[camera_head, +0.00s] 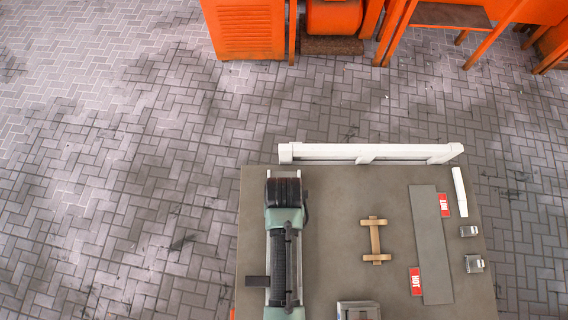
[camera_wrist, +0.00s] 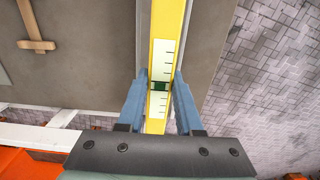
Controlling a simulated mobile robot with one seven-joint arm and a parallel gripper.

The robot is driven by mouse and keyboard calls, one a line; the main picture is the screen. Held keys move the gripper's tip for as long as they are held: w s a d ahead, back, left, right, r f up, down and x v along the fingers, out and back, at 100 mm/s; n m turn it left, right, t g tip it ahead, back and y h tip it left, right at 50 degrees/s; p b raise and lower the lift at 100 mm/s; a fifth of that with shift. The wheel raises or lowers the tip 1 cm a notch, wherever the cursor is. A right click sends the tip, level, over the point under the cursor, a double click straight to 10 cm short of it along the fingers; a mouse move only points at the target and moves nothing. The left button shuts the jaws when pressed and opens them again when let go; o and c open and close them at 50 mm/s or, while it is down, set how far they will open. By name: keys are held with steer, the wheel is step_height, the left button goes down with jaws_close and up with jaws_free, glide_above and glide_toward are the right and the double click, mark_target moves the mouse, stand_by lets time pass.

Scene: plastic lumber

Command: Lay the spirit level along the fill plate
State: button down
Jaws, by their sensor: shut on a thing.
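My gripper (camera_wrist: 159,98) is shut on the yellow spirit level (camera_wrist: 166,30), with one blue finger on each side. A pale scale strip and a dark green vial show on the level between the fingers. The level runs up out of the top of the wrist view. In the head view my arm hides both the level and the fingertips, at the left part of the table. A long grey plate (camera_head: 431,250), which looks like the fill plate, lies slightly tilted on the right part of the table. The gripper is well left of it.
Red HOT labels flank the plate, one at upper right (camera_head: 444,204) and one at lower left (camera_head: 415,281). A wooden piece (camera_head: 375,241) lies between arm and plate. A white rod (camera_head: 459,191) and small metal blocks (camera_head: 474,263) lie right. A white rail (camera_head: 370,152) borders the far edge.

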steer(key=shift+r+p, duration=0.15)
steer(key=shift+p, duration=0.25)
step_height(320, 180, down, 7)
steer(key=b, duration=0.5)
steer(key=shift+f, duration=0.55)
stand_by(1.6)
steer(key=c, duration=0.5)
jaws_free()
steer(key=shift+o, duration=0.2)
steer(key=o, duration=0.4)
steer(key=shift+c, duration=0.2)
